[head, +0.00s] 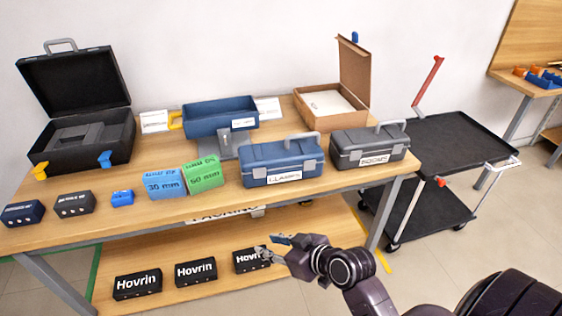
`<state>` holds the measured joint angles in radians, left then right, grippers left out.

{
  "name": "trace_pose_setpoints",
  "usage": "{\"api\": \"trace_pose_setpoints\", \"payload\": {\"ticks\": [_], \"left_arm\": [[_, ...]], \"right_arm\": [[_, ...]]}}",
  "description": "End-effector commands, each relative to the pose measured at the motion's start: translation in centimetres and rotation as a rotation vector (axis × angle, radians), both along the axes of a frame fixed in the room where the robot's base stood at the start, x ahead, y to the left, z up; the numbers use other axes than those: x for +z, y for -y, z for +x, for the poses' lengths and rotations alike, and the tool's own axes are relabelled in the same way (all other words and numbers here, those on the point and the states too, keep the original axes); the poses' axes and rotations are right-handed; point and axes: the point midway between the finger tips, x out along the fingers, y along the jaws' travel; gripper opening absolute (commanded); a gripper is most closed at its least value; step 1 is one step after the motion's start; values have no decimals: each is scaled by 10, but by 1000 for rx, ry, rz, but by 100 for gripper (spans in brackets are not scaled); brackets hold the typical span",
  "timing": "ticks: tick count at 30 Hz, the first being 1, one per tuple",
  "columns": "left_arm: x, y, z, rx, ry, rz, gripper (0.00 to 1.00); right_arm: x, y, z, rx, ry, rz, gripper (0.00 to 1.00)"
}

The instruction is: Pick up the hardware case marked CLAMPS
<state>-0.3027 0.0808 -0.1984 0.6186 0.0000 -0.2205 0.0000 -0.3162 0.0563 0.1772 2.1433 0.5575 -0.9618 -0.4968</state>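The hardware case marked CLAMPS (281,161) is a closed blue box with a grey handle on top, two grey latches and a white label on its front. It stands upright on the wooden workbench (225,205), near the front edge. My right gripper (266,245) is below and in front of it, at the height of the lower shelf, apart from the case. Its fingers look spread and empty. My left gripper is not in view.
A closed grey case (369,147) stands close to the right of the blue one. Green (203,174) and blue (164,182) blocks are to its left. Behind are an open blue bin (219,115) and an open cardboard box (325,115). A black cart (455,150) stands right of the bench.

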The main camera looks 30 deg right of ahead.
Motion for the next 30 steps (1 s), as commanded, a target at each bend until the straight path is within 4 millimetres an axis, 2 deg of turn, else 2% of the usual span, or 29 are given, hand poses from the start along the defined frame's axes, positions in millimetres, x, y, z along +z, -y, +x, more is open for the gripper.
{"api": "trace_pose_setpoints", "payload": {"ticks": [1, 3, 5, 6, 9, 12, 16, 24, 30], "left_arm": [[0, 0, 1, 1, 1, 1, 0], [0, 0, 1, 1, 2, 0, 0], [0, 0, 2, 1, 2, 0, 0], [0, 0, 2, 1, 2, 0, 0], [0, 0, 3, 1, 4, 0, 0], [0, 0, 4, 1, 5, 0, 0], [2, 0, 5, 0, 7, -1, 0], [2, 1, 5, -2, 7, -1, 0], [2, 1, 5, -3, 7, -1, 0]], "right_arm": [[17, 14, 23, -27, 84, 20, 31], [42, 38, 50, -76, 210, 43, 31], [64, 64, 71, -134, 317, 59, 31], [77, 83, 83, -181, 382, 68, 31], [101, 128, 99, -294, 506, 81, 31], [114, 157, 105, -370, 571, 82, 31], [120, 171, 118, -405, 599, 85, 31], [119, 174, 158, -405, 598, 85, 31], [118, 175, 171, -403, 596, 84, 31]]}}
